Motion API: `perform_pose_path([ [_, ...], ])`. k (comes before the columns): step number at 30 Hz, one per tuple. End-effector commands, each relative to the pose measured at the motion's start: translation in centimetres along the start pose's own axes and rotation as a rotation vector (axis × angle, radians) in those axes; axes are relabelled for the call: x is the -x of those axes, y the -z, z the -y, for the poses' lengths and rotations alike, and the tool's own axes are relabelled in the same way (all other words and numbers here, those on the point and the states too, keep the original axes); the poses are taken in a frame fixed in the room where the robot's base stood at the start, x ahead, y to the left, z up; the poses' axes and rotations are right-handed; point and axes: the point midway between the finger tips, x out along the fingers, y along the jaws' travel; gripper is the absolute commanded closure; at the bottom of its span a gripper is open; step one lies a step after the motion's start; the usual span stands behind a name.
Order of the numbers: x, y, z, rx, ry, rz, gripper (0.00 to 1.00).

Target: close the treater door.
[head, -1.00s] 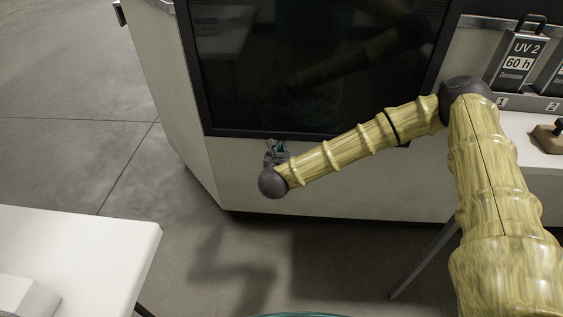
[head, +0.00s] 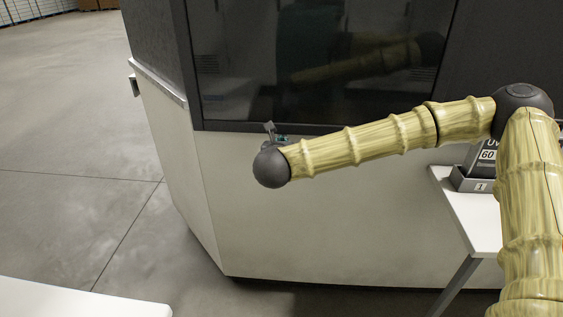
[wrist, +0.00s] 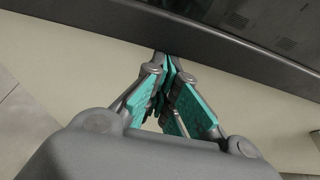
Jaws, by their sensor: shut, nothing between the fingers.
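The treater door (head: 330,65) is a dark glass panel in a black frame on the front of a pale cabinet. It looks flush with the front, though I cannot tell whether it is fully shut. My gripper (head: 270,130) is at the left part of the door's lower edge, partly hidden behind the dark wrist joint. In the wrist view, my gripper (wrist: 166,62) has its teal-padded fingers together and empty. The tips are just below the door's dark lower frame (wrist: 215,42). I cannot tell whether they touch it.
The pale cabinet body (head: 330,230) fills the space below the door. A white table corner (head: 70,302) is at the lower left. A white side table (head: 470,215) with a labelled UV box (head: 487,155) stands right. Grey floor (head: 80,130) is open at left.

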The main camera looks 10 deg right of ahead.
Motion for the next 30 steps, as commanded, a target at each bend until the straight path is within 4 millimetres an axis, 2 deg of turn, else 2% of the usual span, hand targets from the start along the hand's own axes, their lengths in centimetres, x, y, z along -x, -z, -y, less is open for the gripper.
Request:
perform_pose_path([
  [1,0.5,-1.7,0.0,-0.002,0.0,0.003,1.0],
  [3,0.9,-2.9,0.0,-0.002,0.0,0.003,1.0],
  [9,1.8,-5.1,0.0,-0.001,0.0,0.002,1.0],
  [24,2.0,-6.1,0.0,-0.003,0.0,0.005,1.0],
  [30,1.9,-5.7,-0.1,-0.003,0.0,0.006,1.0],
])
